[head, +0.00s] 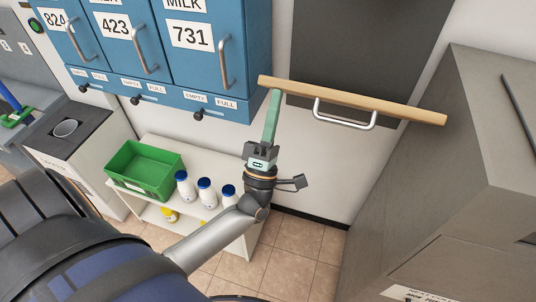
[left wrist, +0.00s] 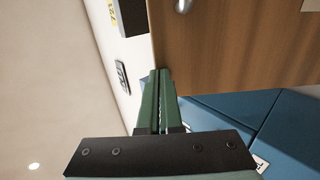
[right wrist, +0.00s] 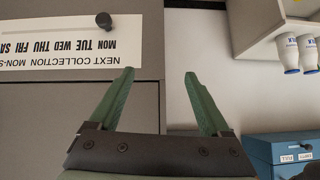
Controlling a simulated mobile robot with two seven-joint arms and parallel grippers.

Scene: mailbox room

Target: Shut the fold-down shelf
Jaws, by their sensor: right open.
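The fold-down shelf (head: 395,111) shows in the head view as a long pale wooden board, seen nearly edge-on, with a silver bar handle (head: 345,121) below its edge. A dark panel (head: 365,50) is behind it on the wall. My left gripper (head: 277,92) has its green fingers together, tips close to the board's left end. In the left wrist view the brown board (left wrist: 235,45) fills the upper right beside the fingertips (left wrist: 155,72); I cannot tell whether they touch. My right gripper (right wrist: 158,75) is open and empty, seen only in the right wrist view.
Blue numbered lockers (head: 205,65) hang at the upper left. Below, a white shelf unit (head: 165,145) holds a green crate (head: 120,182) and several white bottles (head: 205,196). A grey cabinet (head: 480,130) stands close at the right. Tiled floor (head: 295,240) is clear between.

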